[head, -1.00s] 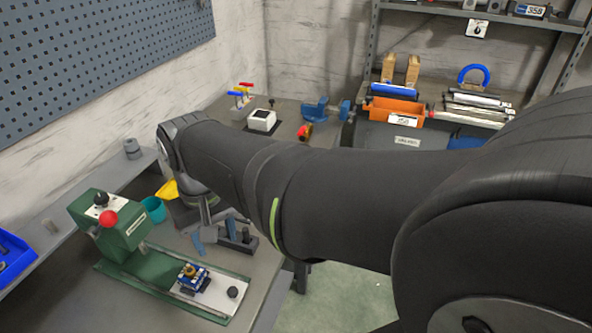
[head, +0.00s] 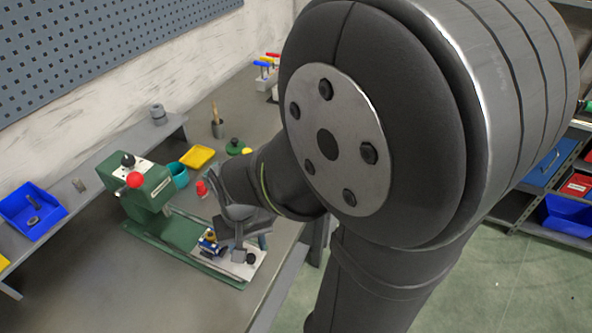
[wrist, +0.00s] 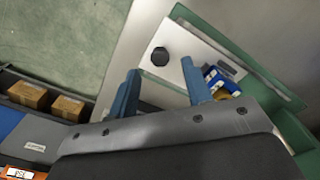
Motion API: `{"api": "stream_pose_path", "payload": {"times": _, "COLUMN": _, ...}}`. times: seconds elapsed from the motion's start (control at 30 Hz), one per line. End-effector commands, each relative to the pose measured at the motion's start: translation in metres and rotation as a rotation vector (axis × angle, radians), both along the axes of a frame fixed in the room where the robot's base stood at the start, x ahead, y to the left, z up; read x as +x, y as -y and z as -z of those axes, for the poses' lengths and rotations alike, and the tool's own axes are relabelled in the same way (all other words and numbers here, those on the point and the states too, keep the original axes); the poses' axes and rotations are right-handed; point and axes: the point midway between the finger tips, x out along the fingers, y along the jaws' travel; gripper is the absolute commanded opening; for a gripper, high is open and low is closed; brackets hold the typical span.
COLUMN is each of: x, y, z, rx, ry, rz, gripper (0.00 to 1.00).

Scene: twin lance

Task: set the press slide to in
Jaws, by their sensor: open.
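The green press (head: 147,205) stands on the bench at the left, with a red ball on its lever. Its pale slide plate (head: 262,268) lies on the green base toward the right end, outside the press head. A black knob (head: 252,257) stands on the plate's outer end, and a blue and brass part (head: 209,243) sits on the plate. My gripper (head: 250,247) is over the plate close to the knob. In the wrist view its blue fingers (wrist: 162,88) are apart and empty; the knob (wrist: 160,56) shows beyond the gap, apparently untouched.
A teal cup (head: 178,175), a yellow tray (head: 197,157) and a small red item (head: 201,188) stand behind the press. A blue bin (head: 32,210) is on the shelf at left. The bench's front edge is close to the press base.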

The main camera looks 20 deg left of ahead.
Motion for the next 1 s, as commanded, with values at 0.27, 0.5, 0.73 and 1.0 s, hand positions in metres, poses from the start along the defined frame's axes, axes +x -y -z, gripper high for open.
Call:
{"api": "stream_pose_path", "payload": {"times": 0.27, "x": 0.000, "y": 0.000, "z": 0.029, "rx": -0.001, "ry": -0.001, "rz": 0.000, "gripper": 0.45}}
{"api": "stream_pose_path", "payload": {"times": 0.5, "x": 0.000, "y": 0.000, "z": 0.034, "rx": 0.001, "ry": 0.001, "rz": 0.000, "gripper": 0.45}}
{"api": "stream_pose_path", "payload": {"times": 0.73, "x": 0.000, "y": 0.000, "z": 0.034, "rx": 0.001, "ry": 0.001, "rz": 0.000, "gripper": 0.31}}
{"api": "stream_pose_path", "payload": {"times": 1.0, "x": 0.000, "y": 0.000, "z": 0.034, "rx": 0.001, "ry": 0.001, "rz": 0.000, "gripper": 0.00}}
